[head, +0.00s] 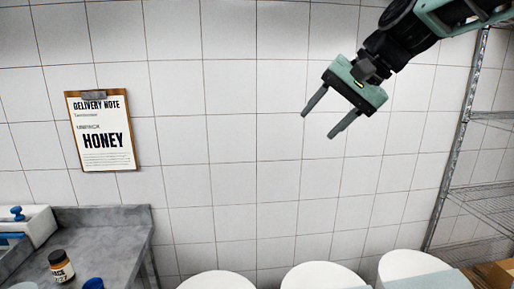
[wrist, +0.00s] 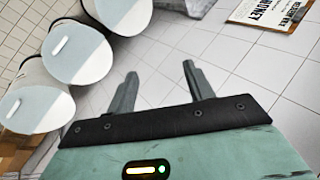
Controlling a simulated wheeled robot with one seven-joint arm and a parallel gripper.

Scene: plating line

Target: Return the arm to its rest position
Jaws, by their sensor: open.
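My gripper (head: 318,119) is open and empty, raised in front of the white tiled wall at the upper right of the head view. Its two dark fingers point down and to the left, apart from each other. In the wrist view my gripper (wrist: 158,82) shows both fingers spread with only wall tiles behind them. My arm comes in from the top right corner of the head view.
Several white round-topped bins (head: 218,281) stand along the bottom. A grey counter (head: 107,238) at lower left holds a dark jar (head: 61,267). A wire shelf (head: 490,205) stands at right. A HONEY delivery note (head: 105,135) hangs on the wall. Space around my gripper is clear.

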